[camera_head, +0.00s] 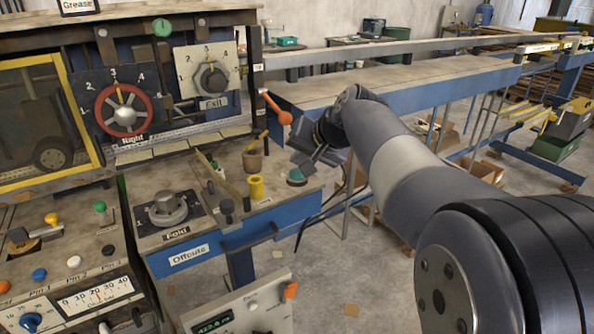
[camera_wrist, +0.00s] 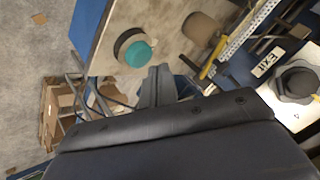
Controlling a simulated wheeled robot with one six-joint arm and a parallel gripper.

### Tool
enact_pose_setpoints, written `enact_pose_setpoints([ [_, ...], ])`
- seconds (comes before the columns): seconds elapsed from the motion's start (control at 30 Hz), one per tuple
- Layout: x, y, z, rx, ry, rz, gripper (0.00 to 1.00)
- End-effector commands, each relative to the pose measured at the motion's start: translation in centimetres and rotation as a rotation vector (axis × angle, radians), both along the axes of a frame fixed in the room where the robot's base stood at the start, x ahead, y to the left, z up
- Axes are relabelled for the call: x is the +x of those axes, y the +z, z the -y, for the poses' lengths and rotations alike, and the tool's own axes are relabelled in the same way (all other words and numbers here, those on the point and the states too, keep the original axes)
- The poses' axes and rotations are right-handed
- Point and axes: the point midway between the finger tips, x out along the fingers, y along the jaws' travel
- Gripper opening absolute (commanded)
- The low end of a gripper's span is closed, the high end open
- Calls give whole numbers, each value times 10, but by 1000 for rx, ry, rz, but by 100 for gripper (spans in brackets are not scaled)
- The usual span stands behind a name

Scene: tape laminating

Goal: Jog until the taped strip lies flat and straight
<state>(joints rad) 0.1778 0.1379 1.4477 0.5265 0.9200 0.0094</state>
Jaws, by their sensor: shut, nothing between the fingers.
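A round teal button (camera_head: 296,175) with a dark collar sits on the worn tabletop near its right corner. It also shows in the wrist view, where the teal button (camera_wrist: 138,54) is just beyond my fingertips. My gripper (camera_head: 305,164) is shut and empty, pointing down close to the button. In the wrist view my gripper (camera_wrist: 157,70) has its fingers together, just to the right of the button's lower edge. I cannot tell whether they touch it. No label reading Jog is legible, and I cannot make out a taped strip in either view.
Left of the button stand a yellow cylinder (camera_head: 256,188) and a brown pot (camera_head: 252,160). A dial labelled Exit (camera_head: 211,79) and a red handwheel (camera_head: 124,110) are on the back panel. Open floor lies in front.

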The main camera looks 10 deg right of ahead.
Motion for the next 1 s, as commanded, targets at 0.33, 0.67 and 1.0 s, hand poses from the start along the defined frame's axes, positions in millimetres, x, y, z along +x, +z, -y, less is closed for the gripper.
enact_pose_setpoints([
  [0.33,0,0,0,0,0,0,0],
  [0.67,0,-9,0,0,0,0,0],
  [1.0,0,-9,0,0,0,0,0],
])
